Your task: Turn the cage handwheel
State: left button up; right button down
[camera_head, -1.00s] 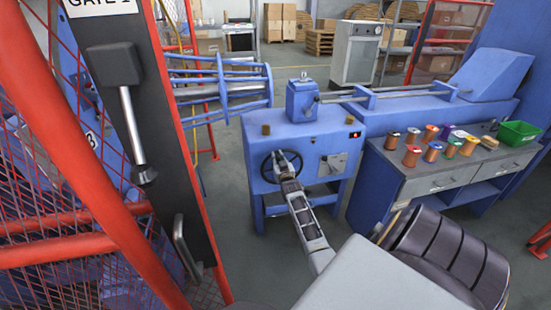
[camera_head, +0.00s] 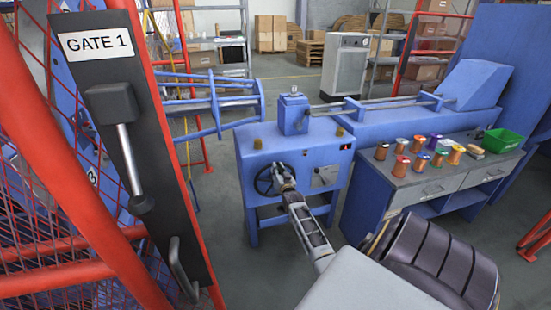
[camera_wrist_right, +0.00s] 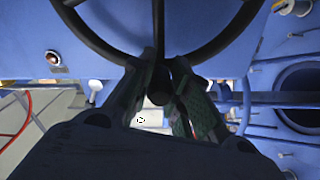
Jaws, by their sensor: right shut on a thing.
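The cage handwheel (camera_head: 264,181) is a black spoked wheel on the front of a blue machine cabinet (camera_head: 256,215). My right arm reaches up to it, and my right gripper (camera_head: 282,172) is at the wheel's right side, covering part of it. In the right wrist view the handwheel (camera_wrist_right: 95,42) fills the top. There my right gripper (camera_wrist_right: 167,85) has its two fingers on either side of a dark knob or handle at the wheel's lower rim and is shut on it. My left gripper does not show.
A mesh gate with red bars and a dark GATE 1 post (camera_head: 120,110) stands close on the left. A grey-topped bench (camera_head: 405,186) on the right holds several spools and a green bin (camera_head: 503,141). A blue spoked cage (camera_head: 215,104) is behind. Grey floor is open before the cabinet.

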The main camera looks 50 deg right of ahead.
jog(key=shift+s+d+r, duration=0.1)
jog(key=shift+d, duration=0.15)
jog(key=c, duration=1.3)
grip_release()
jog(key=shift+a, duration=0.1)
jog(key=shift+s+a, duration=0.1)
jog(key=shift+s, duration=0.05)
jog(key=shift+s+a, duration=0.2)
jog(key=shift+s, duration=0.1)
jog(key=v, duration=1.1)
